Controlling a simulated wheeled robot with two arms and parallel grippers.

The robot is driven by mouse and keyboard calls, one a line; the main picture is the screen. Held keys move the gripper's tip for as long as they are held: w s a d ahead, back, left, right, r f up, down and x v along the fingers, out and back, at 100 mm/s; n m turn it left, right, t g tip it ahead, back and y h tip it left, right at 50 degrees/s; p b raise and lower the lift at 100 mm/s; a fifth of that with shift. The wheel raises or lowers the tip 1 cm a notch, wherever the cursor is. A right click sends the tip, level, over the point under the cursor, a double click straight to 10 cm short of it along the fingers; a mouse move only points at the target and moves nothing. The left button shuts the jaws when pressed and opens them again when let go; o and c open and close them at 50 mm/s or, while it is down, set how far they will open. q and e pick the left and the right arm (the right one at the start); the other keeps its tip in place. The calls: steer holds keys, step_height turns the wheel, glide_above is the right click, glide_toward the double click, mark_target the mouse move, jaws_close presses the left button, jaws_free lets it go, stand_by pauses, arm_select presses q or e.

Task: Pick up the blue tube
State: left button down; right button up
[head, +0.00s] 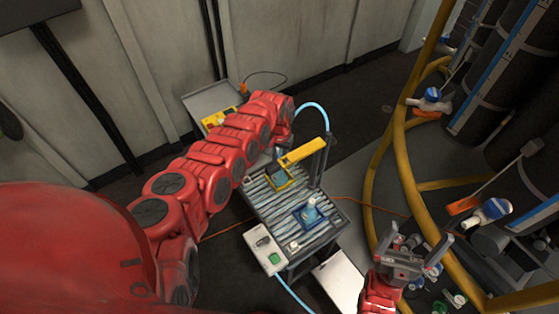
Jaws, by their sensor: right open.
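A light blue tube (313,106) arches up behind the metal work table, next to the far end of my left arm. A similar light blue length (290,296) runs down from the table's front; I cannot tell if the two are joined, or which one is the blue tube meant. My right gripper (420,236) is open at the lower right, over a cluster of small items, apart from both lengths. My left arm reaches in from the left to the back of the table; its jaws are hard to make out there.
The slatted work table (263,205) carries a yellow-armed device (303,151), a blue square fixture (311,213) and a control box with a green button (264,248). Yellow pipes (402,160) and dark cylinders (489,95) stand at right. Small coloured items (440,306) lie below.

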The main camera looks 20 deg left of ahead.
arm_select(q)
steer(key=shift+r, duration=0.1)
steer(key=shift+r, duration=0.55)
step_height(320, 180, up, 30)
steer(key=p, duration=0.6)
steer(key=shift+f, duration=0.25)
stand_by(0.9)
